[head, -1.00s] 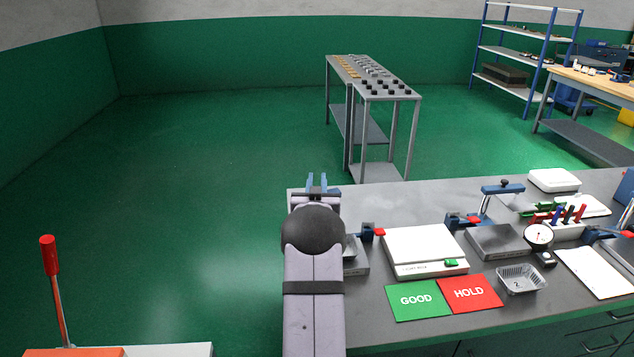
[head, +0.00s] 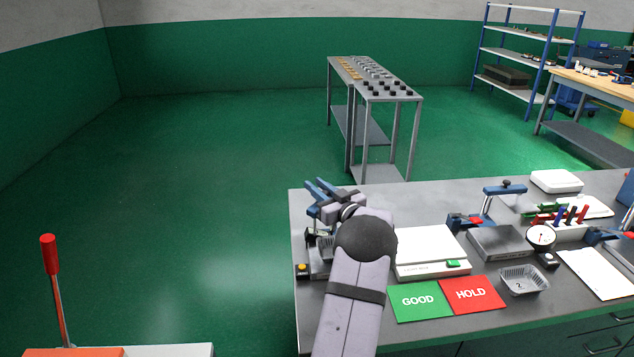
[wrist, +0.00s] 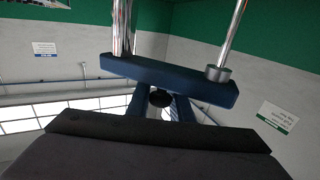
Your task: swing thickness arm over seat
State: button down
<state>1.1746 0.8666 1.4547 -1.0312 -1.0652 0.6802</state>
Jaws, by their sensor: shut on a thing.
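My gripper (head: 320,188) is at the back left of the grey bench in the head view, tilted to the left. In the wrist view, which is upside down, its blue fingers (wrist: 161,106) are shut on a small black knob (wrist: 160,97) of a blue bar, the thickness arm (wrist: 175,82). Two bright metal rods run from the bar, one with a collar. In the head view my gripper and forearm hide most of that fixture. Its seat is mostly hidden, so I cannot tell where the bar stands over it.
A yellow button (head: 302,268) sits at the bench's left edge. Right of my arm are a white light box (head: 428,250), a green GOOD card (head: 418,301), a red HOLD card (head: 471,293) and a foil tray (head: 523,279). Another blue arm (head: 503,189) stands behind a grey block.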

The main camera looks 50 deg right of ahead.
aim_at(328, 193)
jog(key=shift+s+a+r+n+t+y+p, duration=0.1)
jog(key=shift+s+a+n+t+y+p, duration=0.1)
jog(key=shift+n+y, duration=0.5)
jog(key=shift+s+a+n+t+y+p, duration=0.15)
jog(key=shift+n+y, duration=0.25)
jog(key=shift+y, duration=0.5)
jog(key=c, duration=1.6)
grip_release()
jog(key=shift+s, duration=0.15)
jog(key=shift+s+a+b, duration=0.25)
jog(key=shift+s+b, duration=0.35)
jog(key=shift+s, duration=1.2)
jog(key=shift+s+a+b, duration=0.2)
jog(key=shift+s+b, duration=0.4)
jog(key=shift+s, duration=1.15)
jog(key=shift+c, duration=0.2)
